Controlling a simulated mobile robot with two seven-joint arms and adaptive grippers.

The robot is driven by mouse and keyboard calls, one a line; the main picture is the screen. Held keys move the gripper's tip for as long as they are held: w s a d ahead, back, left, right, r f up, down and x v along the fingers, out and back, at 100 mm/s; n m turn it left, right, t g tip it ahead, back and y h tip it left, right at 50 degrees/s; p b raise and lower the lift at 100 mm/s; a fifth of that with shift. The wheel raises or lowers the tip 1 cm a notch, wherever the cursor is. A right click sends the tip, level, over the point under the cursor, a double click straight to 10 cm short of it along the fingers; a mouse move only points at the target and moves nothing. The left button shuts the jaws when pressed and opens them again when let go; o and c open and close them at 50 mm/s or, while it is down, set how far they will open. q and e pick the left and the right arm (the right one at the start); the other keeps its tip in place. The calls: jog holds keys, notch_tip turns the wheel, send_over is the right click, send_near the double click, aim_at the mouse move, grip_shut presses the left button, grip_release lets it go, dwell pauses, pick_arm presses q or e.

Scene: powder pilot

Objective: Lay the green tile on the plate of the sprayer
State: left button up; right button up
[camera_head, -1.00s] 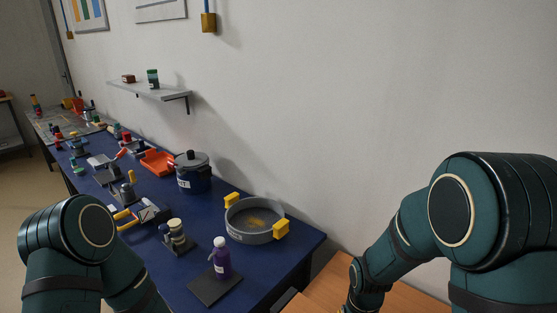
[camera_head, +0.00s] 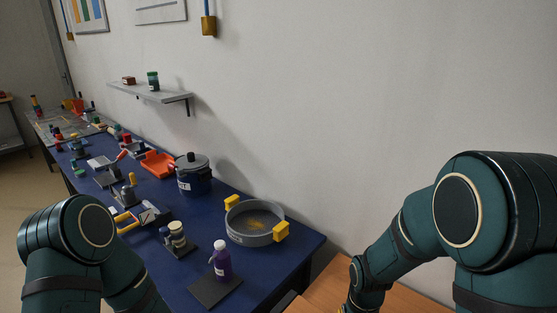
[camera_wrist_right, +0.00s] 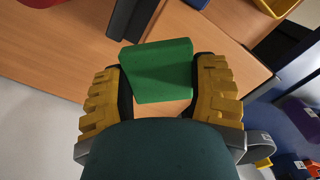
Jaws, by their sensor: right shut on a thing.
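The green tile (camera_wrist_right: 160,68) is between the two yellow-and-black fingers of my right gripper (camera_wrist_right: 160,84) in the right wrist view. The gripper is shut on it, above a wooden surface. A purple bottle with a white cap (camera_head: 221,264) stands on a dark square plate (camera_head: 207,295) near the front corner of the blue table. I cannot tell for sure which thing is the sprayer.
The blue table (camera_head: 285,262) also holds a round grey pan with yellow handles (camera_head: 240,237), a dark lidded pot (camera_head: 193,180), an orange tray (camera_head: 157,165) and several small devices. A wall shelf (camera_head: 165,97) hangs above. A wooden table (camera_head: 320,292) stands at right.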

notch_tip(320, 180, up, 4)
jog(key=shift+r+p, duration=0.15)
jog(key=shift+p, duration=1.05)
notch_tip(320, 180, down, 7)
jog(key=b, duration=0.5)
jog(key=shift+w, duration=0.1)
jog(key=shift+r, duration=0.1)
pick_arm(q)
notch_tip(320, 180, up, 4)
jog(key=p, duration=0.5)
pick_arm(e)
notch_tip(320, 180, up, 7)
notch_tip(320, 180, down, 7)
jog(key=b, duration=0.5)
jog(key=shift+r, duration=0.1)
jog(key=shift+f, duration=0.35)
pick_arm(q)
notch_tip(320, 180, down, 6)
jog(key=shift+s, duration=0.35)
jog(key=shift+r, duration=0.1)
pick_arm(e)
jog(key=shift+r, duration=0.2)
